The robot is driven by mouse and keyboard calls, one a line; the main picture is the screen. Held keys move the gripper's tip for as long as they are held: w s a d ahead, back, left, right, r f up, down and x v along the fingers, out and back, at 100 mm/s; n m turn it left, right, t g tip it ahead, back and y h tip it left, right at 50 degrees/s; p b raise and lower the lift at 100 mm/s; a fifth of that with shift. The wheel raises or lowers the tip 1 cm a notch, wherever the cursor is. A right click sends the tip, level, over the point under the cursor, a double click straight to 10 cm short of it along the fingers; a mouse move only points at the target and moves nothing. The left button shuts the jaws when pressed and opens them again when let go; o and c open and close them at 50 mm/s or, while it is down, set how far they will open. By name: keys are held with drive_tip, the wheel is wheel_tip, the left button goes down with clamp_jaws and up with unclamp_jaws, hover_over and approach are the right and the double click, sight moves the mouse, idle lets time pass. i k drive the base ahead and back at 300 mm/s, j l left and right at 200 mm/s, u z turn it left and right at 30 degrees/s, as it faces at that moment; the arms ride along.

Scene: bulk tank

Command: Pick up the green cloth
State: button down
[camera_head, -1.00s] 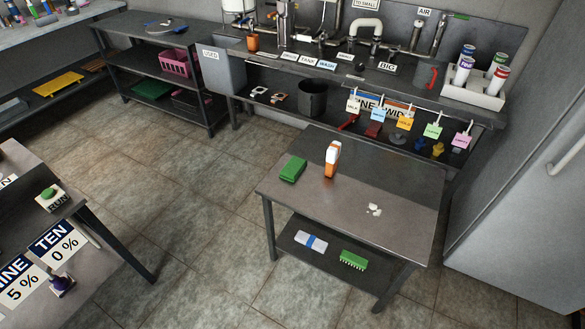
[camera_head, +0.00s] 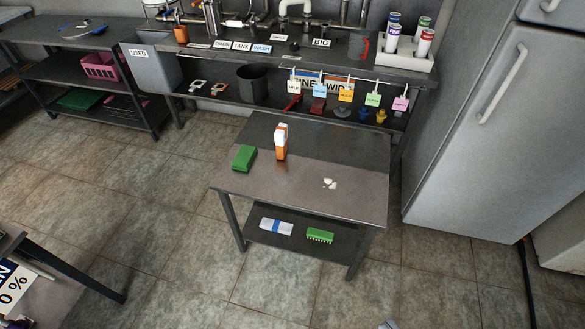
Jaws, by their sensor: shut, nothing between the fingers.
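The green cloth (camera_head: 244,158) looks like a folded, thick green block. It lies near the left edge of the small metal table's top (camera_head: 290,190), beside an orange and white bottle (camera_head: 281,142) that stands upright. Nothing covers the cloth. My gripper is not clearly in view; only a small grey piece shows at the bottom edge, and I cannot tell what it is.
White scraps (camera_head: 329,184) lie on the same tabletop. Its lower shelf holds a blue and white item (camera_head: 277,227) and a green brush (camera_head: 320,236). A counter with hanging tags stands behind, a fridge (camera_head: 465,120) at right. Floor in front is open.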

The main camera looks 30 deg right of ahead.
sight(245, 156)
drive_tip(key=i+j, duration=0.25)
drive_tip(key=i, duration=0.25)
drive_tip(key=i+j+u, duration=0.1)
drive_tip(key=i+j, duration=0.2)
drive_tip(key=i, duration=0.2)
drive_tip(key=i+j, duration=0.25)
drive_tip(key=i, duration=0.25)
drive_tip(key=i+j, duration=0.2)
drive_tip(key=i, duration=0.3)
drive_tip(key=j+u, duration=0.05)
